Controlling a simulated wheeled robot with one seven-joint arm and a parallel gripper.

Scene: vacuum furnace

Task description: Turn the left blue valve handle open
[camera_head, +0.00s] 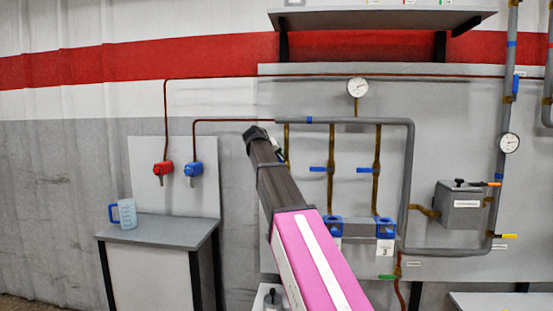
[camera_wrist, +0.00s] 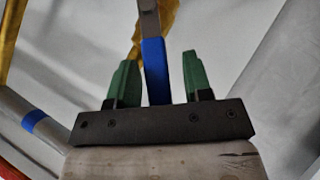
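The left blue valve handle (camera_wrist: 153,70) shows in the wrist view as a flat blue lever, with a brass pipe behind it. My gripper (camera_wrist: 158,57) has its two green fingers apart, one on each side of the lever. The lever lies closer to the left finger, with a clear gap to the right finger; I cannot tell whether it touches the left one. In the head view my arm hides this handle; only part of its brass pipe (camera_head: 287,134) shows beside the arm.
Two more blue handles, a middle one (camera_head: 318,169) and a right one (camera_head: 363,170), sit on parallel brass pipes. A grey pipe (camera_head: 350,121) runs above them, and a gauge (camera_head: 357,88) stands higher. A side table (camera_head: 160,231) with a blue-handled jug (camera_head: 127,213) stands left.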

